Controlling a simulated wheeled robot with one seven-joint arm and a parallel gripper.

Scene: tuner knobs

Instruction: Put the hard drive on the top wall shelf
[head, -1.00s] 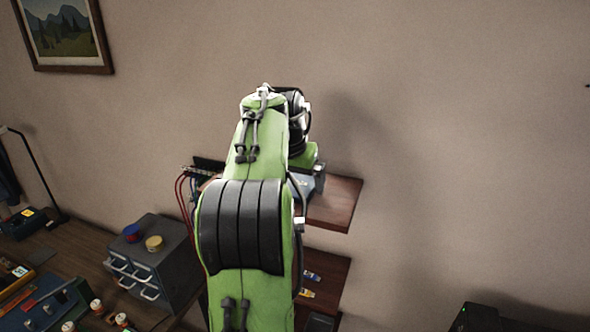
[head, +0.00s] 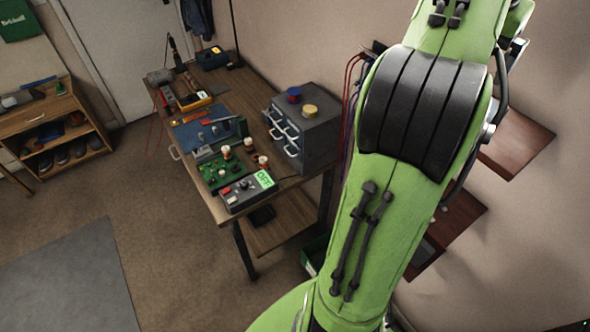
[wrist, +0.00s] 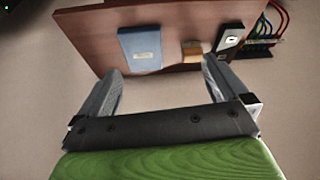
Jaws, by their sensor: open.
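A flat blue slab with a pale label, which looks like the hard drive (wrist: 140,48), lies on a reddish-brown wall shelf (wrist: 185,22) in the wrist view. This appears to be the top wall shelf, which also shows at the right in the head view (head: 516,146). My gripper (wrist: 161,70) is open, with its two fingers apart and nothing between them. The slab lies beyond the fingertips, and I see no contact. In the head view my green arm hides part of the shelves, and the fingers do not show.
A small orange-brown block (wrist: 191,49) and a black-and-white device (wrist: 230,40) share the shelf. Coloured cables (wrist: 270,25) hang by its end. A lower shelf (head: 462,212) sits beneath. A workbench (head: 215,95) carries a grey drawer cabinet (head: 318,130) and electronics.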

